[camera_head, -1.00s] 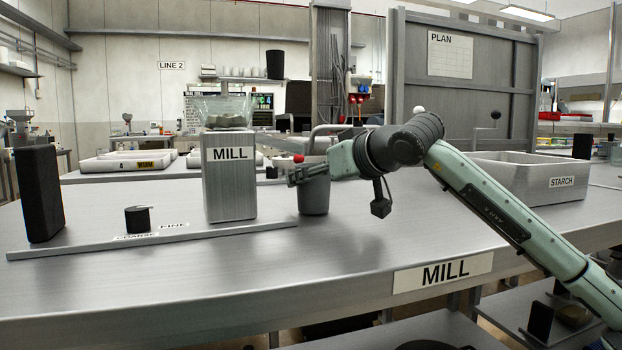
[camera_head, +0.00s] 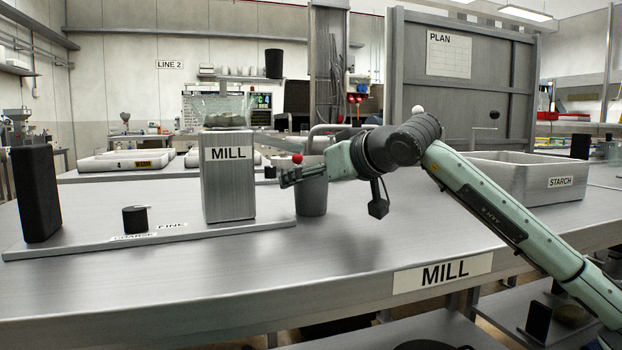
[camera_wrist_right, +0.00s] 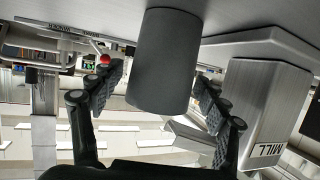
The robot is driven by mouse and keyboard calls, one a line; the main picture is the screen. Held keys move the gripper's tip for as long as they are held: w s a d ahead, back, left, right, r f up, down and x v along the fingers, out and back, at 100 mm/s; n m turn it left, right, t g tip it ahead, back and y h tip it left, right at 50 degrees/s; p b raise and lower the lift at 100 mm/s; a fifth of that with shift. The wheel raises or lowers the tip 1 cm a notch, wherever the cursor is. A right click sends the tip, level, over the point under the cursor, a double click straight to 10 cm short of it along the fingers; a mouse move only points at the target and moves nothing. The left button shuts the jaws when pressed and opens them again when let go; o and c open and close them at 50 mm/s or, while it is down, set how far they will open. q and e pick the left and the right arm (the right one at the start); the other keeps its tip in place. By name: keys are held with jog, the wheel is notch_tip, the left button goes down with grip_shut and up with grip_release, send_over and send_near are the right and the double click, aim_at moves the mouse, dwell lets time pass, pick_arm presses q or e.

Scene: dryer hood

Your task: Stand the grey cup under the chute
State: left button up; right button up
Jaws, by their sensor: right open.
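The grey cup (camera_head: 312,202) stands upright on the steel bench, just right of the mill (camera_head: 228,182). My right gripper (camera_head: 287,177) reaches in from the right at the height of the cup's upper part and partly covers it. In the right wrist view, which is upside down, the cup (camera_wrist_right: 160,60) sits between the two spread fingers of my right gripper (camera_wrist_right: 160,97). Gaps show on both sides of the cup, so the gripper is open around it. The mill (camera_wrist_right: 262,110) is close beside the right-hand finger there. I cannot make out the chute clearly. My left gripper is out of view.
A red knob (camera_head: 297,158) shows just above my right gripper. A black knob (camera_head: 135,219) and a tall black block (camera_head: 37,194) stand on the left ledge. The starch bin (camera_head: 530,178) is at the right. The front of the bench is clear.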

jog(key=v, duration=1.2)
